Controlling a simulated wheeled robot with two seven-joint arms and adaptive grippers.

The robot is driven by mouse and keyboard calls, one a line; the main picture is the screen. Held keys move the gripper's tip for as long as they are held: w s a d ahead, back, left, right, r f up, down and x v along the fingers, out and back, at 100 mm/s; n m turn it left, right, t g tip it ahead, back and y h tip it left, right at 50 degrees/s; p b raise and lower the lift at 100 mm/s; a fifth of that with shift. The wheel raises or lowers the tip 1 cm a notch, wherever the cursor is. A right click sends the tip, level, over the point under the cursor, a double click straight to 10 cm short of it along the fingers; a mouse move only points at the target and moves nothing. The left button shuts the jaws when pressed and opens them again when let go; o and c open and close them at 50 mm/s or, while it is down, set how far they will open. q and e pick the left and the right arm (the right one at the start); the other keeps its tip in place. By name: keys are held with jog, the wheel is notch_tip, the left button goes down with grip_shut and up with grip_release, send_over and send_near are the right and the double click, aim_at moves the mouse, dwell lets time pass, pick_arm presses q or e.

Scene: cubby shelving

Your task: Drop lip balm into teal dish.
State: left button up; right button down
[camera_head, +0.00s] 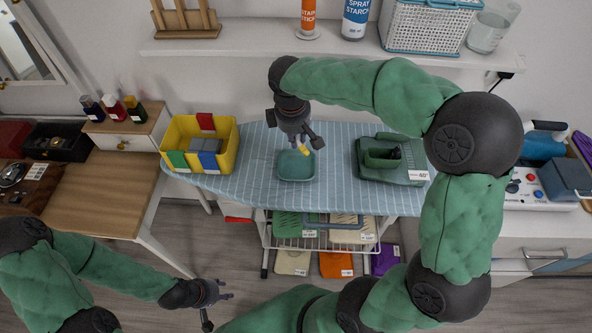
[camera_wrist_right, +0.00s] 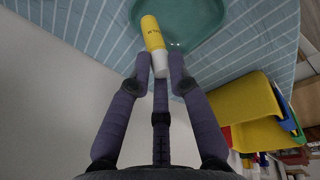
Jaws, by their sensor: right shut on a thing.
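The lip balm (camera_wrist_right: 154,40) is a small yellow tube with a white end, seen in the right wrist view. It also shows as a small yellow piece in the head view (camera_head: 304,149). My right gripper (camera_wrist_right: 159,68) is shut on its white end. The teal dish (camera_head: 296,168) lies on the striped ironing board, and in the wrist view (camera_wrist_right: 200,30) its rim is behind the tube. In the head view the right gripper (camera_head: 303,144) hangs over the dish's far edge. My left gripper (camera_head: 218,300) is low at the left, apart from the board, with its fingers spread and empty.
A yellow bin (camera_head: 228,150) with coloured pieces stands left on the ironing board (camera_head: 252,190). A green iron-like device (camera_head: 392,160) stands at the right. A shelf (camera_head: 240,47) with cans and a basket runs behind. The board around the dish is clear.

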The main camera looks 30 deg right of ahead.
jog(key=shift+f, duration=0.1)
jog(key=c, duration=1.1)
grip_release()
jog(key=r, duration=0.4)
jog(key=s+a+r, duration=0.1)
jog(key=r, duration=0.6)
jog(key=shift+s+a+r, duration=0.2)
jog(key=shift+a+r, duration=0.2)
